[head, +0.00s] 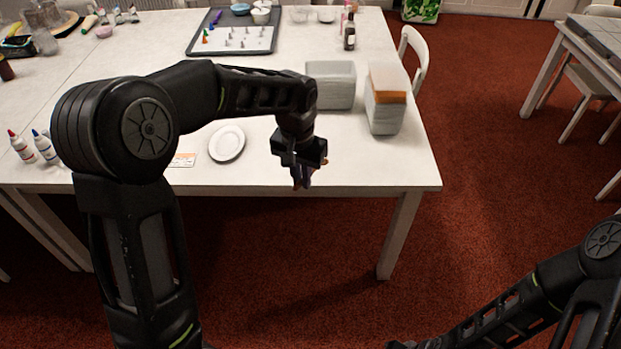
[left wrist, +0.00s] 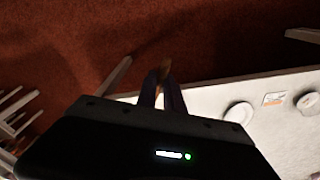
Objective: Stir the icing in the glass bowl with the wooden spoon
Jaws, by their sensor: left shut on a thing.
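My left gripper (head: 304,178) hangs in the air near the front edge of the white table, to the right of a small white plate. In the left wrist view, its fingers (left wrist: 162,90) are shut on a thin brown thing (left wrist: 164,68), of which only a short piece shows at the tips. It looks like wood, perhaps the spoon, but its shape is mostly hidden. I cannot make out a glass bowl with icing for certain. A pair of clear glass-like containers (head: 299,13) stands at the far side of the table.
The white plate (head: 227,143) lies near the front edge of the table (head: 420,170). A dark tray (head: 198,45), a dark bottle (head: 350,32) and several squeeze bottles (head: 45,147) are also there.

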